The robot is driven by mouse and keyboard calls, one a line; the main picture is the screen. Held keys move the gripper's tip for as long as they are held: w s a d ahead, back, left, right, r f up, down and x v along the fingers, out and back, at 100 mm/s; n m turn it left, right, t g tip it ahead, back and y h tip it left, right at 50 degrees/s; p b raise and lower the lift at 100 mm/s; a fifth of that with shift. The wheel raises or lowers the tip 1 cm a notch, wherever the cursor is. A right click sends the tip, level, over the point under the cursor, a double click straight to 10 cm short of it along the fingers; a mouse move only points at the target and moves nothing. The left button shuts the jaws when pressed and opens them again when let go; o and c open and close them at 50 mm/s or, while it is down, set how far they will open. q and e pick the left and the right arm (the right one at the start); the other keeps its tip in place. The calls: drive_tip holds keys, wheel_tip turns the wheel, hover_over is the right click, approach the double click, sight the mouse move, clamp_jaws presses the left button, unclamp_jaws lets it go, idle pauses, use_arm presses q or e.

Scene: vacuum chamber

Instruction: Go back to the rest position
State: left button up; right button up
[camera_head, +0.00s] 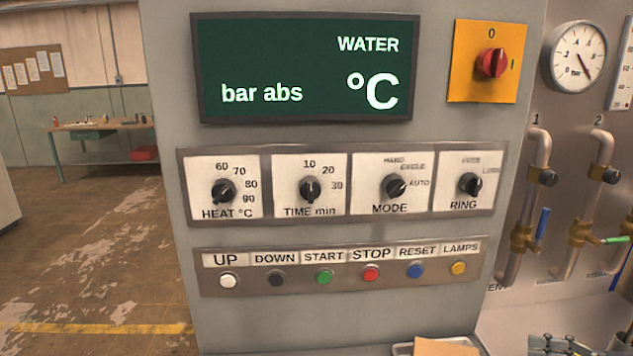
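Neither my left nor my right gripper can be made out in the head view. A grey control cabinet (330,315) fills the middle of the view, close in front of me. Its dark green display (300,68) reads "WATER", "bar abs" and "°C", with no numbers. Below are four knobs: the HEAT knob (223,191), TIME knob (312,189), MODE knob (395,187) and RING knob (470,185). A row of coloured buttons (324,277) runs under them. A red rotary switch (491,63) sits on a yellow plate at the upper right.
Right of the cabinet are a round gauge (577,56) and pipes with a blue-handled valve (541,226) and a green-handled valve (612,240). A tan object (445,347) and dark metal parts (565,346) are cut off below. Open floor (85,245) and a bench (100,127) lie left.

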drive_tip(key=w+a+f+m+t+h, duration=0.1)
drive_tip(key=w+m+t+h, duration=0.3)
drive_tip(key=m, duration=0.5)
drive_tip(key=w+a+f+m+t+h, duration=0.1)
drive_tip(key=w+m+t+h, duration=0.1)
drive_tip(key=m+t, duration=0.5)
drive_tip(key=s+f+m+g+h, duration=0.3)
drive_tip(key=f+m+h, duration=0.6)
drive_tip(key=m, duration=0.8)
drive_tip(key=s+a+f+m+g+y, duration=0.1)
drive_tip(key=s+a+f+m+g, duration=0.55)
drive_tip(key=s, duration=0.45)
drive_tip(key=s+a+f+m+g, duration=0.5)
drive_tip(key=s+a+f, duration=0.15)
drive_tip(key=s, duration=0.35)
wheel_tip(320, 180, down, 31)
drive_tip(key=s+g+b, duration=0.2)
drive_tip(key=s+b, duration=0.1)
drive_tip(key=b, duration=0.2)
use_arm(q)
wheel_tip(320, 180, down, 10)
drive_tip(key=b, duration=0.5)
drive_tip(key=shift+s, duration=0.4)
use_arm(e)
drive_tip(key=s+d+f, duration=0.2)
drive_tip(key=s+f, duration=1.4)
drive_tip(key=f, duration=0.4)
drive_tip(key=shift+s+f+g, duration=0.25)
drive_tip(key=shift+f+g, duration=0.1)
